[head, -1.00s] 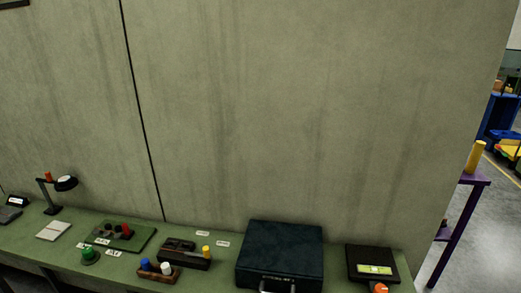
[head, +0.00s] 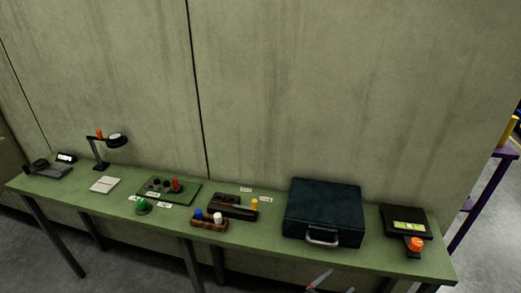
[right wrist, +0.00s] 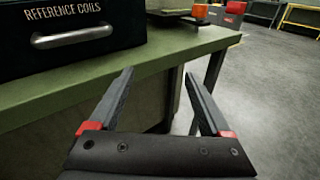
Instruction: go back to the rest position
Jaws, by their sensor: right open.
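My right gripper (head: 331,280) shows only in part at the bottom edge of the head view, in front of the green table (head: 262,244). In the right wrist view its two dark fingers with red bases (right wrist: 159,74) are spread apart with nothing between them. They are in front of the table's edge, below and to the right of the dark case (right wrist: 75,45) lettered "REFERENCE COILS". My left gripper is not in view.
The case (head: 323,210) stands on the table, handle to the front. A black device (head: 404,219) with an orange knob (head: 416,244) is to its right. Several spools and a lamp (head: 103,150) stand to the left. Open floor lies right of the table in the wrist view.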

